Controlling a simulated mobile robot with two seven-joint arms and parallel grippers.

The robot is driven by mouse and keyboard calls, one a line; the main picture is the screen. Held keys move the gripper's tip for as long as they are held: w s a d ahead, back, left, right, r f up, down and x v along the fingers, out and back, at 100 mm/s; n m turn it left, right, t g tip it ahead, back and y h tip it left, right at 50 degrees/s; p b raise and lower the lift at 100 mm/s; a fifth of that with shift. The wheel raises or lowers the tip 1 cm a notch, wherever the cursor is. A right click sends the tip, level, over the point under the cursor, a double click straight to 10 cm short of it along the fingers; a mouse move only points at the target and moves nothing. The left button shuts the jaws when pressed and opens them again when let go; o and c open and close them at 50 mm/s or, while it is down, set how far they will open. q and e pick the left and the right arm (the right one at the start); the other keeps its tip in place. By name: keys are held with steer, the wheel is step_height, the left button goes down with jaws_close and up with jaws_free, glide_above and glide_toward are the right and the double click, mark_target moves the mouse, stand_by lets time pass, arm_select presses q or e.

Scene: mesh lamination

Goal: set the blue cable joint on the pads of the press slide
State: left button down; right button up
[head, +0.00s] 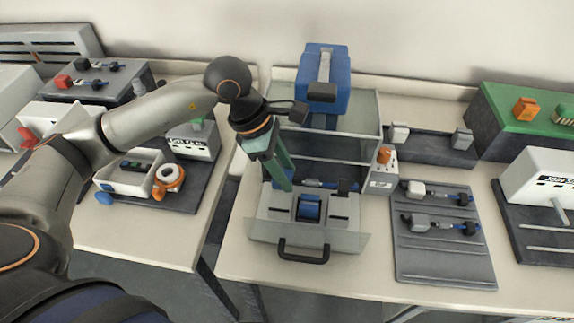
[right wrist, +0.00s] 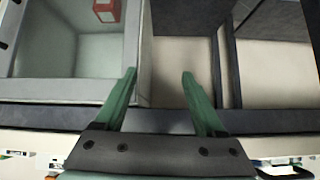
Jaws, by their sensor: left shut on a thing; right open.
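The press slide (head: 263,226) is a pale plate with a dark front handle, drawn out at the front of the press. A blue block (head: 309,207) sits in its middle, between pale raised parts with dark slots. The blue cable joint (head: 317,183) lies level just behind that block, with a dark connector at its right end. My left gripper (head: 284,184) points down with green fingers, shut at the left end of the cable joint and partly hiding it. Whether the joint touches the pads I cannot tell. My right gripper (right wrist: 160,75) is open and empty in the right wrist view.
The blue-topped press (head: 325,85) with clear guards stands behind the slide. A grey mat (head: 440,258) with two more cable pieces lies to the right, beside a small box with an orange knob (head: 384,155).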

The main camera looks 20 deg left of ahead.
steer(key=shift+s+f, duration=0.1)
arm_select(q)
steer(key=shift+f+b, duration=0.15)
steer(key=shift+b, duration=0.3)
steer(key=shift+f+b, duration=0.3)
steer(key=shift+f, duration=0.05)
step_height(320, 180, down, 3)
steer(key=b, duration=0.2)
steer(key=shift+r+b, duration=0.15)
steer(key=shift+b, duration=0.2)
steer(key=shift+f+b, duration=0.65)
steer(key=shift+f, duration=0.15)
arm_select(e)
steer(key=shift+y, duration=0.3)
steer(key=f, duration=0.1)
steer(key=w+a+f, duration=0.1)
steer(key=a+f, duration=0.1)
steer(key=shift+w+f, duration=0.2)
steer(key=shift+w, duration=0.1)
steer(key=shift+s+f, duration=0.1)
steer(key=shift+f, duration=0.1)
